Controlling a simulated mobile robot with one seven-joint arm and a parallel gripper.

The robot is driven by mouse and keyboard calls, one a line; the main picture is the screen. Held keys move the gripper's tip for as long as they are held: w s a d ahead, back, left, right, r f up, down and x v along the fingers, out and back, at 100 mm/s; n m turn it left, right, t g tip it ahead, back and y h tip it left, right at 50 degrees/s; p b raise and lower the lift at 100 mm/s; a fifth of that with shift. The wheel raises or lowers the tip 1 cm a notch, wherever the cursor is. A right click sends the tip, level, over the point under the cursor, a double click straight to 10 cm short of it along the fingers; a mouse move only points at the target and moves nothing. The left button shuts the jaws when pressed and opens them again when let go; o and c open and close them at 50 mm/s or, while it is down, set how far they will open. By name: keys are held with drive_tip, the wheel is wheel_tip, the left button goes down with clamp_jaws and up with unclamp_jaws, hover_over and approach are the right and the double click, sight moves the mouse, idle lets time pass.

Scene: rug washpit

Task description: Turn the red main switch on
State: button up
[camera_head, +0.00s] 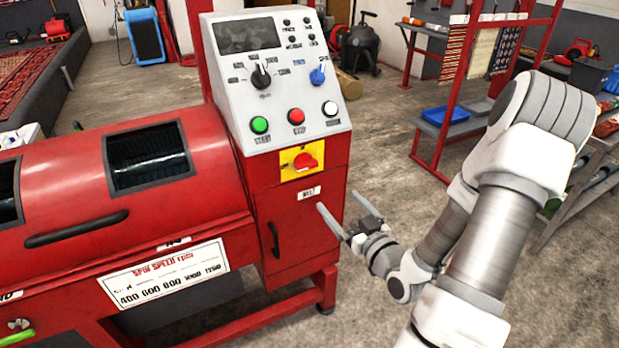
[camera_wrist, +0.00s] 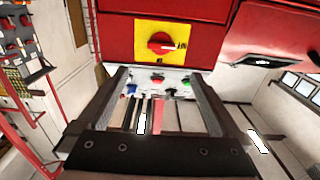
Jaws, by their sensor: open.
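The red main switch (camera_head: 306,161) is a rotary knob on a yellow plate (camera_head: 287,156), on the front of the red machine cabinet below the control panel. Its handle looks roughly horizontal. In the wrist view the switch (camera_wrist: 161,43) shows near the top, beyond the fingertips, with a white mark on its right side. My gripper (camera_head: 340,201) is open and empty, below and to the right of the switch and apart from it. In the wrist view the gripper (camera_wrist: 157,76) has its two fingers spread, with nothing between them touching.
The grey control panel (camera_head: 262,80) above carries a green button (camera_head: 260,125), a red button (camera_head: 296,116), a white button (camera_head: 330,108) and two selector knobs. A red drum (camera_head: 80,180) extends left. A red rack (camera_head: 455,100) stands at right; open floor lies between.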

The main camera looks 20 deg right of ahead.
sight(308, 168)
drive_tip(key=w+b, duration=0.3)
drive_tip(key=w, duration=0.2)
drive_tip(key=w+b, duration=0.3)
drive_tip(key=w, duration=0.2)
drive_tip(key=w+a+b, duration=0.1)
drive_tip(key=w+b, duration=0.3)
drive_tip(key=w, duration=0.1)
drive_tip(key=shift+w, duration=0.4)
drive_tip(key=shift+c, duration=0.3)
drive_tip(key=c, duration=1.2)
